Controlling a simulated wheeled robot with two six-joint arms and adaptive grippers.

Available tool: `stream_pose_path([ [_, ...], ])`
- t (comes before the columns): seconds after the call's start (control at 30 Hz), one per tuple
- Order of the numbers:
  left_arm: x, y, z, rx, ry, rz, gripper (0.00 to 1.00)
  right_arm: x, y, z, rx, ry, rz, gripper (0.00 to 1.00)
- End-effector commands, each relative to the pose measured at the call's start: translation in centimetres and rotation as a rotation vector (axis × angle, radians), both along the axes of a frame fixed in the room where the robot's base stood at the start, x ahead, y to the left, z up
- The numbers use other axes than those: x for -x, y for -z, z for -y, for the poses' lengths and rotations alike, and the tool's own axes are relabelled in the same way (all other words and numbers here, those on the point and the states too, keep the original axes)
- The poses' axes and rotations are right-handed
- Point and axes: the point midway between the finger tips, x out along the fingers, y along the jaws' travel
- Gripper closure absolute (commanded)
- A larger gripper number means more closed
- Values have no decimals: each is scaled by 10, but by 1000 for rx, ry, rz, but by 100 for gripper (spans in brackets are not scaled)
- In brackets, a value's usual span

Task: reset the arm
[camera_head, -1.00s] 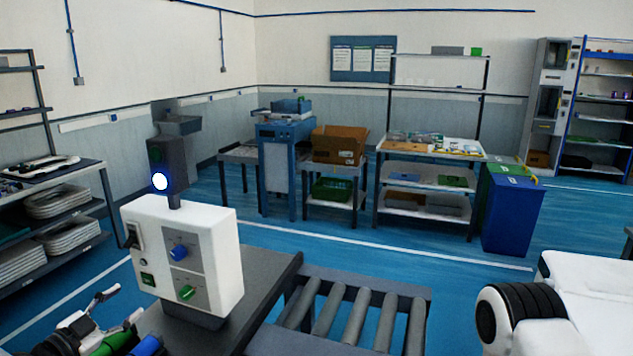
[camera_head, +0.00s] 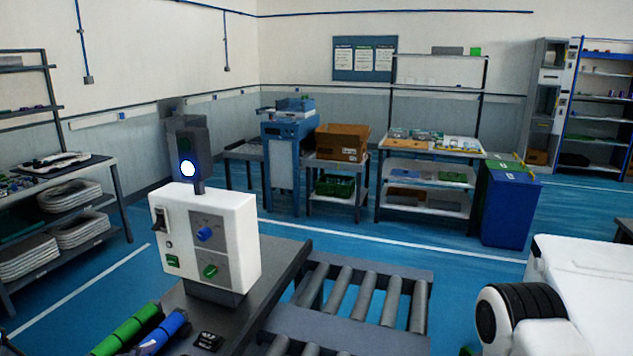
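Neither of my grippers shows in the head view now. A white arm link with a black ribbed ring (camera_head: 522,315) stands at the lower right; I take it as part of my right arm, and its gripper is out of the picture. A small dark shape at the bottom left corner is too cut off to identify. A white control box (camera_head: 208,240) with a blue knob and a green knob stands on a dark bench (camera_head: 285,262), with a lit lamp (camera_head: 188,170) above it.
A green cylinder (camera_head: 127,330) and a blue cylinder (camera_head: 165,332) lie on the bench at lower left, near a small black block (camera_head: 208,341). A roller conveyor (camera_head: 362,300) adjoins the bench. Shelves (camera_head: 60,185) stand left. Blue floor (camera_head: 430,250) is open beyond the conveyor.

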Motion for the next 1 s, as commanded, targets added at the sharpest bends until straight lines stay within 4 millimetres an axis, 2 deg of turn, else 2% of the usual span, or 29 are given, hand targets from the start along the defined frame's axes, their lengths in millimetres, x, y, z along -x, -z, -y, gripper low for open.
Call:
stream_pose_path([
  [0.17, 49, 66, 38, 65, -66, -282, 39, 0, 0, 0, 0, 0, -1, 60],
  [0.27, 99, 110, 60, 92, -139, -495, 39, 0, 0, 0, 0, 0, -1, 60],
  [0.3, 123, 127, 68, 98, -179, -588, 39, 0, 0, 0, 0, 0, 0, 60],
  [0.4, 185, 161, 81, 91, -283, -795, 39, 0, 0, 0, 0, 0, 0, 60],
  [0.53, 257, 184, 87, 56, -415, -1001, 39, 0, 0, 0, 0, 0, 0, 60],
  [0.73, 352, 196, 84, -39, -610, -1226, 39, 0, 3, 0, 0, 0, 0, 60],
  [0.77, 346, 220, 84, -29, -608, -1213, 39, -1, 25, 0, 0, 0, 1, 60],
  [0.8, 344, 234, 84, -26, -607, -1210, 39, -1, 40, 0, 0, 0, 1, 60],
  [1.0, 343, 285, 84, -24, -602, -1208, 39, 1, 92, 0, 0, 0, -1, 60],
])
